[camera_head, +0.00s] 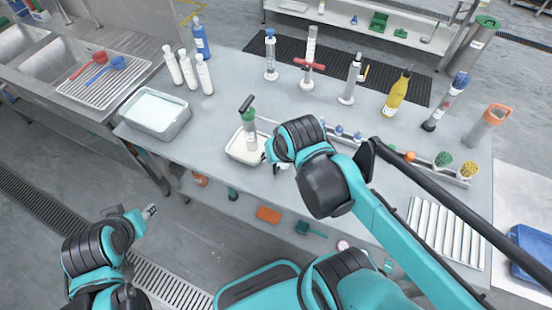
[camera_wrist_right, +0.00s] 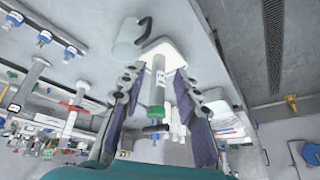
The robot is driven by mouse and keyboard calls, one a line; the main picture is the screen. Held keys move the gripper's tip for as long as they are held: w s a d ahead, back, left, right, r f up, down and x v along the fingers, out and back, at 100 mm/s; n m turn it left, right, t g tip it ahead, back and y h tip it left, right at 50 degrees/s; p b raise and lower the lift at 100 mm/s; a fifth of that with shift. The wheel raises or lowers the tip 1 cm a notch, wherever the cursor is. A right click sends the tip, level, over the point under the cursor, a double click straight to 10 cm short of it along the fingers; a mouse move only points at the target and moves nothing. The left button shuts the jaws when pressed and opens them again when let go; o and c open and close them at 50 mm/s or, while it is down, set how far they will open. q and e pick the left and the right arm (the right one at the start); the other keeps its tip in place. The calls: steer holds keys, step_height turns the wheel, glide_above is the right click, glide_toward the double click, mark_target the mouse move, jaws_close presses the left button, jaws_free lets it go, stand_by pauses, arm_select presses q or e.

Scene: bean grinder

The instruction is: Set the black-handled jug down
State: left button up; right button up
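In the right wrist view a pale grey-green jug (camera_wrist_right: 128,42) with a black handle (camera_wrist_right: 146,30) is on the bench beside a white tray (camera_wrist_right: 172,52). I cannot see the jug in the head view, where my right arm covers that area. A grinder (camera_wrist_right: 157,85) with a green collar and black crank stands at the tray; it also shows in the head view (camera_head: 249,125). My right gripper (camera_wrist_right: 160,76) is open, its fingers on either side of the grinder with gaps, and apart from the jug. My left gripper (camera_head: 149,211) is off the bench's front edge, away from everything.
A white-filled basin (camera_head: 155,113) and several white bottles (camera_head: 188,70) are left of the tray. Tools stand at the back, with a yellow bottle (camera_head: 397,93). A rack with small bottles and brushes (camera_head: 443,160) is on the right. A ribbed tray (camera_head: 445,233) is front right.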

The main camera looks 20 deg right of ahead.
steer(key=shift+s+a+r+n+t, duration=0.2)
steer(key=shift+s+n+t, duration=0.25)
steer(key=shift+s+a+r+n+t, duration=0.15)
steer(key=shift+s+n+t, duration=0.3)
steer(key=shift+f, duration=0.1)
step_height(320, 180, down, 4)
steer(key=b, duration=0.4)
steer(key=shift+f, duration=0.1)
